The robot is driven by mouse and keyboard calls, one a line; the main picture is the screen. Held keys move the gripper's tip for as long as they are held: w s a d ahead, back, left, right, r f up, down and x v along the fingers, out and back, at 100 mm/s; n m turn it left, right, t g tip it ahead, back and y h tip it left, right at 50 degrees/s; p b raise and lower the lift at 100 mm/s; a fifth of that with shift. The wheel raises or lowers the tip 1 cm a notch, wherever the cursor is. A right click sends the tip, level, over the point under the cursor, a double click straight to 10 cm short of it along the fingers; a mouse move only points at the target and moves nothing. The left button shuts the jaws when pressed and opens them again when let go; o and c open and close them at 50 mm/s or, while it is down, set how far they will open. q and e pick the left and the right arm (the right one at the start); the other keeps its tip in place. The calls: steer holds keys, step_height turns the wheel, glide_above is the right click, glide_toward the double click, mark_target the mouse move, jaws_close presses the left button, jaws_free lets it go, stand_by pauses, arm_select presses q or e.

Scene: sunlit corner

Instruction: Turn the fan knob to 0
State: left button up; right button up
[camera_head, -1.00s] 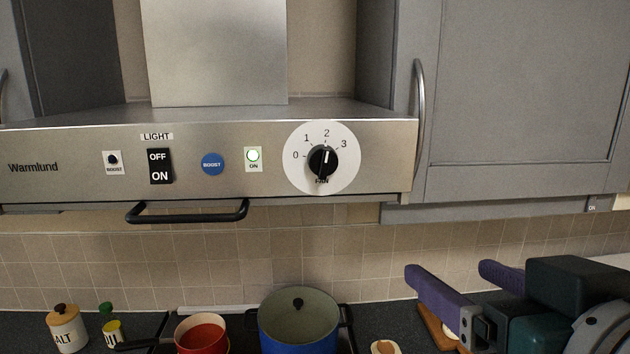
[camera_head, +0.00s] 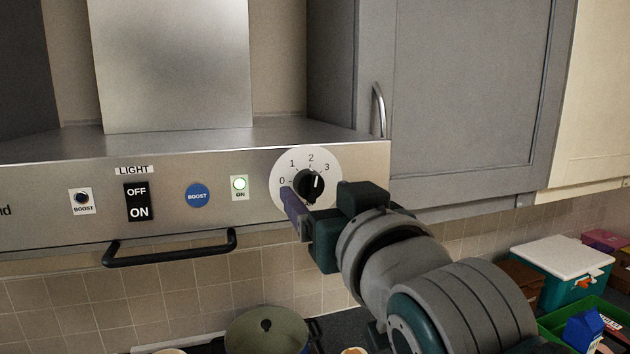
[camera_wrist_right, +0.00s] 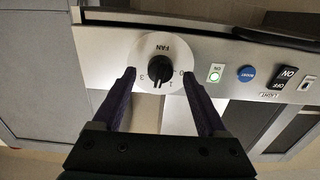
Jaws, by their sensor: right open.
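The fan knob (camera_head: 308,184) is a black dial on a round white plate (camera_head: 275,170) at the right end of the steel range hood's front. Its white mark points roughly toward 2. My right gripper (camera_head: 300,203) is up at the dial, coming from the lower right, with one purple finger over the plate's lower left near 0. The other finger is hidden there by my wrist. In the right wrist view, upside down, the knob (camera_wrist_right: 160,73) sits between the two spread fingers (camera_wrist_right: 158,76), with a gap on each side. My left gripper is not in view.
The hood also carries a blue boost button (camera_head: 197,195), a lit green ON lamp (camera_head: 239,186), a light switch (camera_head: 138,201) and a black bar handle (camera_head: 170,257) below. A cabinet handle (camera_head: 378,108) is above right. A pot (camera_head: 266,332) stands below.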

steer(key=shift+x, duration=0.9)
steer(key=shift+c, duration=0.2)
jaws_close()
